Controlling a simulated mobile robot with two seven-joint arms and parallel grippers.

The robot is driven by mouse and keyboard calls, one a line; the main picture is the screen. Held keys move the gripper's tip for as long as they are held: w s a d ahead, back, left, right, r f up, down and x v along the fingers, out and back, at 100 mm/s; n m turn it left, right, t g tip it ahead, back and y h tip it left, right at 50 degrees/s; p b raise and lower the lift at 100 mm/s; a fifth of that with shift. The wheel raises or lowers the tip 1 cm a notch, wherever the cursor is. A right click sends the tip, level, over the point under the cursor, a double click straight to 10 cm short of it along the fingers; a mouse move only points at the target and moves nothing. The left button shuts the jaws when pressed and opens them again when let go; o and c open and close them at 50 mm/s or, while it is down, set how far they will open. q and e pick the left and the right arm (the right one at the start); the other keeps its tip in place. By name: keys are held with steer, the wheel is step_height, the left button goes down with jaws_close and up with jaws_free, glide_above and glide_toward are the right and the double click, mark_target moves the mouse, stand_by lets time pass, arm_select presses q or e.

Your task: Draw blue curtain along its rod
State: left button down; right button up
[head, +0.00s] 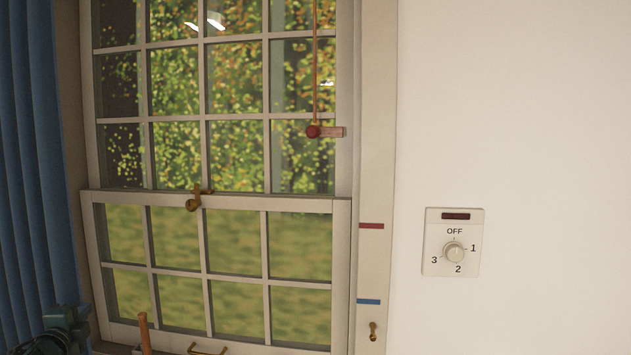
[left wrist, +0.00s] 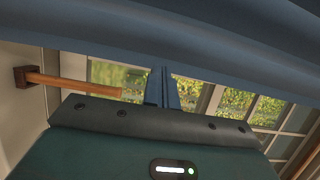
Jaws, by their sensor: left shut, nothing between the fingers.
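The blue curtain (head: 32,170) hangs in vertical folds at the left edge of the head view, beside the window. It also crosses the top of the left wrist view (left wrist: 220,40) as a wide blue band. Its rod does not show clearly in either view. My left gripper (head: 62,330) is dark green, low at the left by the curtain's lower part. In the left wrist view its narrow fingers (left wrist: 163,88) are together and hold nothing, close to the curtain; I cannot tell whether they touch it. My right gripper is not in view.
A sash window (head: 236,225) fills the middle, with a brass latch (head: 194,202) and a red-knobbed cord (head: 314,131). A dial plate (head: 453,243) is on the right wall. A wooden peg (left wrist: 75,84) juts from a dark block in the wrist view.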

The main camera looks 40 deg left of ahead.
arm_select(q)
steer(key=shift+s+a, duration=0.6)
steer(key=shift+a, duration=0.35)
steer(key=shift+s+a, duration=0.55)
steer(key=shift+a, duration=0.35)
steer(key=shift+a, duration=0.1)
steer(key=s+a+v, duration=0.1)
steer(key=v, duration=0.9)
steer(key=shift+s+a, duration=0.25)
steer(key=shift+s, duration=0.15)
